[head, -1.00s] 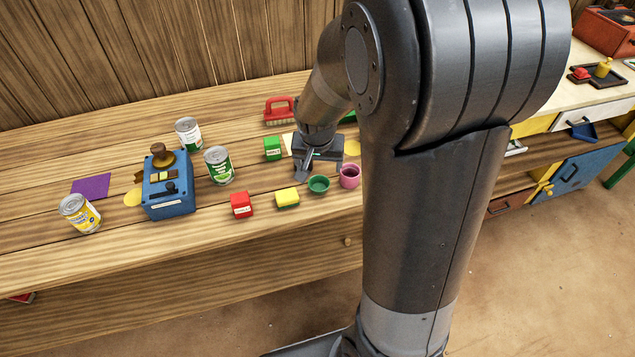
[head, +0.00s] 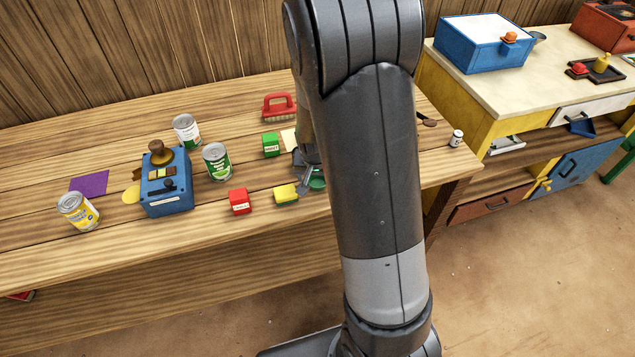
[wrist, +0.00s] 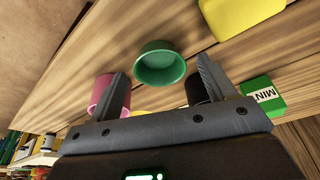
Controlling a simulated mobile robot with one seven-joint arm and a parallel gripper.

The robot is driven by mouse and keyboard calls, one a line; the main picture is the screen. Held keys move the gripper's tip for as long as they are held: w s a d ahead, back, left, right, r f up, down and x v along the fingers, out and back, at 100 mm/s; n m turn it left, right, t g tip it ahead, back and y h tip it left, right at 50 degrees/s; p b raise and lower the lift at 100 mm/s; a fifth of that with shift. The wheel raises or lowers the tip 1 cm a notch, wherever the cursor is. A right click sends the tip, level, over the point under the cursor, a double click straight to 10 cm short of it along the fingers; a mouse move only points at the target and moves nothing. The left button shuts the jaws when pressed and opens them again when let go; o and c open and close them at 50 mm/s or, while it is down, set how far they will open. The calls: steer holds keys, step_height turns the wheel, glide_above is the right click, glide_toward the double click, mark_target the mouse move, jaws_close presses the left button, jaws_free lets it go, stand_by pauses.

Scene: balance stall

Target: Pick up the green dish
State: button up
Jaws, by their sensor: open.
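The green dish (wrist: 160,66) is a small round bowl standing upright on the wooden table. In the wrist view it lies just beyond and between my fingertips, and nothing holds it. In the head view only part of the dish (head: 317,184) shows beside my arm. My gripper (wrist: 163,72) is open and empty, with one finger on each side of the dish's line. I cannot tell how high the fingers are above the table. In the head view my gripper (head: 306,182) is mostly hidden behind my arm.
A pink cup (wrist: 100,93) is close to the left finger. A dark object (wrist: 196,90) shows behind the right finger. A green MINT box (wrist: 262,97) is at right.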

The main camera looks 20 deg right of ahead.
steer(key=shift+w+f, duration=0.1)
steer(key=shift+f, duration=0.4)
steer(key=shift+c, duration=0.3)
steer(key=c, duration=1)
steer(key=shift+r, duration=0.1)
